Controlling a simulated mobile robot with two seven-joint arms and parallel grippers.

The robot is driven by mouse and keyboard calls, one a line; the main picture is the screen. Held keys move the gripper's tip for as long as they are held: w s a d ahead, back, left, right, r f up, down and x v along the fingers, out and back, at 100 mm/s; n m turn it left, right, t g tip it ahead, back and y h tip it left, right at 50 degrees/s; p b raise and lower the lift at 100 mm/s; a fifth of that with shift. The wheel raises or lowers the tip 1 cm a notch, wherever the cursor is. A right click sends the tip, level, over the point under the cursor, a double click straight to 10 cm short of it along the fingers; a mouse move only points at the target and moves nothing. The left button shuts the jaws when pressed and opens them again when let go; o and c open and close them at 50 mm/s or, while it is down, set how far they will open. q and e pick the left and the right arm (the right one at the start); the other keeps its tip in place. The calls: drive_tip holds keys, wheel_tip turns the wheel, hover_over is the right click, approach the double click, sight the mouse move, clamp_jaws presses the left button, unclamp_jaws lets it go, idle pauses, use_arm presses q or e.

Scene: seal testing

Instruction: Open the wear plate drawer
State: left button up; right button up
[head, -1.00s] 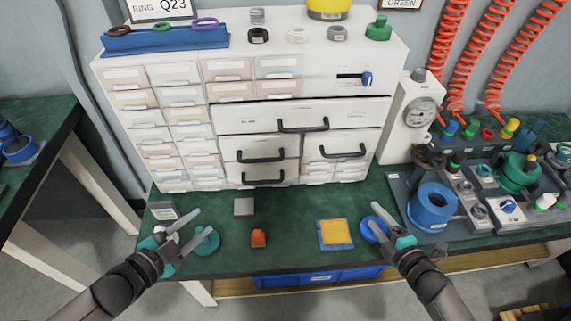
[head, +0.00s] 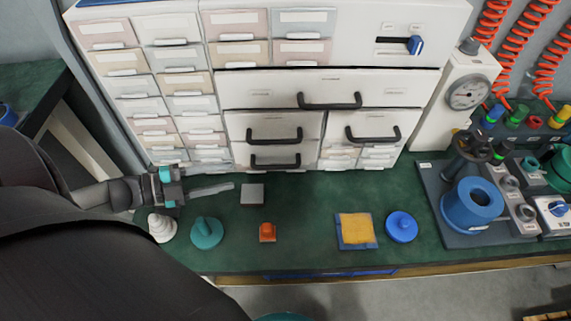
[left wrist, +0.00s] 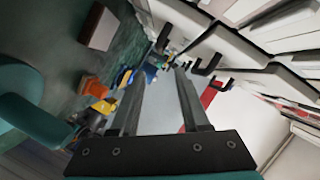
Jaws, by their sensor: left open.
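The white cabinet stands at the back of the green bench. It has a wide drawer (head: 330,90) with a black handle, two stacked drawers at lower left, the upper (head: 232,127) and the lower (head: 296,157), and one at lower right (head: 350,117). All look closed. The label lettering is too small to read, so I cannot tell which is the wear plate drawer. My left gripper (head: 212,189) is open and empty, low over the bench left of the grey block, in front of the small drawers. Its two fingers show in the left wrist view (left wrist: 160,78). My right gripper is out of view.
A grey block (head: 252,194), an orange piece (head: 267,232), a teal knobbed disc (head: 206,233) and a white stepped piece (head: 161,228) stand near the left gripper. A yellow pad (head: 356,231) and blue disc (head: 402,227) lie further right. Bench below the drawers is mostly clear.

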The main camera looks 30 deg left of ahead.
sight(274, 168)
use_arm(q)
drive_tip(key=b+x, duration=0.4)
drive_tip(key=x, duration=0.9)
drive_tip(key=shift+r, duration=0.1)
drive_tip(key=shift+w+d+b, duration=0.45)
drive_tip(key=shift+w+d, duration=0.1)
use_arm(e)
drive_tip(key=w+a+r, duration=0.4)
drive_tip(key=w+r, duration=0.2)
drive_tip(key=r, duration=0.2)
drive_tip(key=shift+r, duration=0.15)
use_arm(q)
drive_tip(key=shift+c, duration=0.2)
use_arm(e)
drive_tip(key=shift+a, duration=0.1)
use_arm(q)
clamp_jaws()
